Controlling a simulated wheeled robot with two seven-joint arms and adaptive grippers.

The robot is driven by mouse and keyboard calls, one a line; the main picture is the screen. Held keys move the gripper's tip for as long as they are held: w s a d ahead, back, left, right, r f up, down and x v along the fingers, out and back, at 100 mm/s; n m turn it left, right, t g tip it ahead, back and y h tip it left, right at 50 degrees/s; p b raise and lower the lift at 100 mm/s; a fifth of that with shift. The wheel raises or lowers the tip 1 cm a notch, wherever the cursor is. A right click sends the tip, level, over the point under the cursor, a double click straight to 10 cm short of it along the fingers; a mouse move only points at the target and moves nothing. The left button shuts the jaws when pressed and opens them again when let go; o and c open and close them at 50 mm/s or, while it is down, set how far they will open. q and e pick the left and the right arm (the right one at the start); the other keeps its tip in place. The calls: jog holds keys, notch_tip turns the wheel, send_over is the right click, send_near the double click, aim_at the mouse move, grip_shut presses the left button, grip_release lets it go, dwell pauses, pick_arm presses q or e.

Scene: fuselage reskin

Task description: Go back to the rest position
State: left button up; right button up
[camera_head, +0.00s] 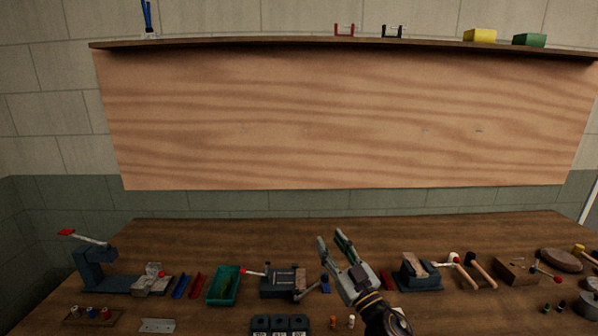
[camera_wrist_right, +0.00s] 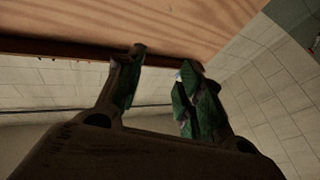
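My right gripper (camera_head: 332,239) is raised over the middle of the workbench, its fingers pointing up and toward the wall. Its two fingers stand apart with nothing between them. In the right wrist view the same gripper (camera_wrist_right: 163,64) shows green pads on its fingers and an empty gap. My left gripper is in neither view.
The wooden workbench (camera_head: 400,232) holds a green bin (camera_head: 224,286), a vise-like tool (camera_head: 284,281), a dark clamp at the left (camera_head: 92,270), a hammer (camera_head: 480,269) and several small parts. A plywood panel (camera_head: 340,120) hangs behind, under a shelf (camera_head: 250,43). The bench's back strip is clear.

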jog(key=s+d+f+m+g+h, duration=0.3)
jog(key=d+f+m+h, duration=0.1)
jog(key=d+f+h, duration=0.3)
jog(key=s+d+f+m+g+h, duration=0.35)
jog(key=d+f, duration=0.25)
jog(key=f, duration=0.3)
jog(key=s+f+n+g, duration=0.1)
jog(key=s+f+g, duration=0.45)
jog(key=s, duration=0.55)
jog(key=s+f+n+g, duration=0.1)
jog(key=s+f+g, duration=0.3)
jog(key=s+f, duration=0.45)
jog(key=s+f+g, duration=0.1)
jog(key=s+f, duration=0.2)
jog(key=f, duration=1.3)
jog(key=s+f, duration=0.2)
jog(key=f, duration=1.5)
jog(key=s+d+f, duration=0.2)
jog(key=s+f, duration=0.7)
jog(key=s, duration=0.2)
jog(key=s+d+f+g, duration=0.1)
jog(key=s+d+f, duration=0.2)
jog(key=s+f, duration=0.6)
jog(key=shift+s+f+n+g, duration=0.3)
jog(key=shift+s+n, duration=0.05)
jog(key=shift+s, duration=0.7)
